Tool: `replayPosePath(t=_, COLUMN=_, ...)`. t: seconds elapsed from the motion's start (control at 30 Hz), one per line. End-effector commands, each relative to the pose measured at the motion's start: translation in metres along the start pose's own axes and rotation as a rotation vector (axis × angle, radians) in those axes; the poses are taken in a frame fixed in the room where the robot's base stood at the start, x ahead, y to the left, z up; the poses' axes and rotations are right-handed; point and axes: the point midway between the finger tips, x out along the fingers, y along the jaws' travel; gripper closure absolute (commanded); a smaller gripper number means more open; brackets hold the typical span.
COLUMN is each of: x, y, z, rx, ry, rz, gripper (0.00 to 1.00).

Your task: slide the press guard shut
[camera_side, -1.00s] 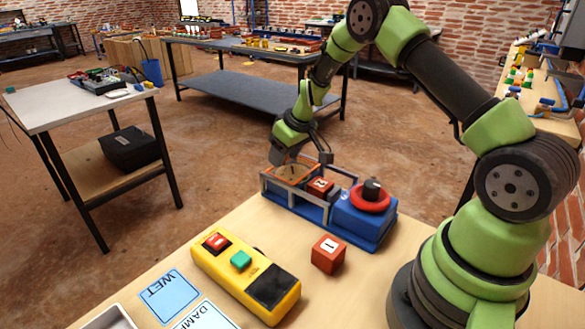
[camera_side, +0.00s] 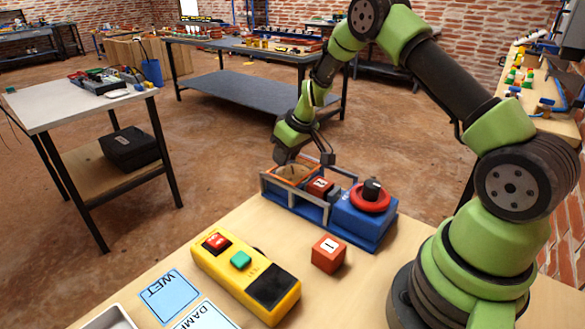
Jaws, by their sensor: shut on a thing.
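The press (camera_side: 375,235) is a blue base on the wooden bench, with a grey rail frame on its left part and a red ring with a black knob at its right end. The press guard (camera_side: 291,169), an orange-edged frame, is at the left end of the rails. A red numbered block (camera_side: 319,187) sits inside the press, right of the guard. My gripper (camera_side: 305,161) is at the guard's back upper edge, shut on it. The exact contact is small and partly hidden.
A loose red cube (camera_side: 328,254) stands on the bench in front of the press. A yellow control box (camera_side: 240,280) with red and green buttons lies front left, beside a blue WET card (camera_side: 169,296) and a white card (camera_side: 207,318). Open floor lies behind the bench.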

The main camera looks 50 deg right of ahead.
Motion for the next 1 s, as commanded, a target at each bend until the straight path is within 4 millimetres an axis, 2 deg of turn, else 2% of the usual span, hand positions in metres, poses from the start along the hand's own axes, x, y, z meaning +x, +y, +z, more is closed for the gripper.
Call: replayPosePath(t=1.0, x=-0.015, y=-0.003, z=0.032, rx=0.001, ry=0.003, rz=-0.008, gripper=0.94)
